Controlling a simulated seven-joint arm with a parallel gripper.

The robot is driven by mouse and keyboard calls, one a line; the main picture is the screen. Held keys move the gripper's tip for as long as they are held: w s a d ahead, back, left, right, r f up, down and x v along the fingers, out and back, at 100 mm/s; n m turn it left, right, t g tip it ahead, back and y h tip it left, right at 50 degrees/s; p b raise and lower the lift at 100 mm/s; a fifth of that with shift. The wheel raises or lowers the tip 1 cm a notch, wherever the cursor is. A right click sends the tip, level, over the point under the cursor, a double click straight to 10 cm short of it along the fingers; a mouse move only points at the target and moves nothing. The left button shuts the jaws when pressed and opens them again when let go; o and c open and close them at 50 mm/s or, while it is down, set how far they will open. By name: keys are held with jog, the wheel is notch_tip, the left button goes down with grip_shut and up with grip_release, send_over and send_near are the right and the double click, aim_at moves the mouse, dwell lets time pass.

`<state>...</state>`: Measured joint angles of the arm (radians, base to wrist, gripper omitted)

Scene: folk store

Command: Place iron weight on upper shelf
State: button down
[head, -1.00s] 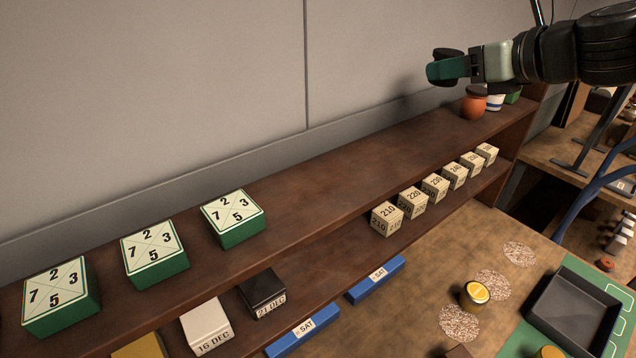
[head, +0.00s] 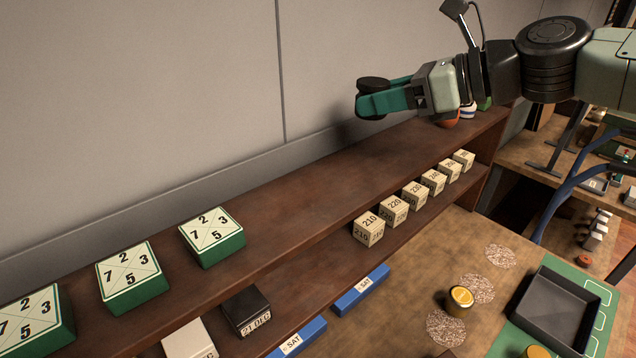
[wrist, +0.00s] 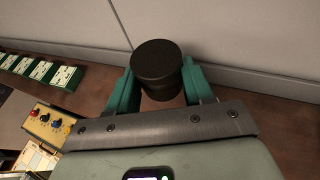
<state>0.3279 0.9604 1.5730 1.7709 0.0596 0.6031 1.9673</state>
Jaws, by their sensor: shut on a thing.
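My gripper (head: 385,99) has green fingers and is shut on the iron weight. The iron weight (wrist: 158,70) is a dark, round, short cylinder, held between the two fingers in the wrist view. In the head view the weight (head: 373,84) shows partly above the green finger. The gripper reaches in from the upper right and appears to be above the upper shelf. The upper shelf (head: 310,190) is a long dark brown board against the grey wall. The weight looks clear of the shelf, though the exact gap cannot be told.
Green boxes with numbered tops (head: 212,236) stand at the left of the upper shelf. An orange pot (head: 447,122) stands at its right end, partly behind my gripper. The middle is bare. Small numbered blocks (head: 369,229) line the lower shelf. A black tray (head: 558,308) lies on the table.

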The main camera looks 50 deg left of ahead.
aim_at(374, 170)
notch_tip(374, 170, down, 9)
jog(key=shift+f, duration=0.15)
dwell(0.4)
jog(key=shift+f, duration=0.1)
jog(key=shift+c, duration=2.2)
grip_release()
jog(key=v, duration=1.2)
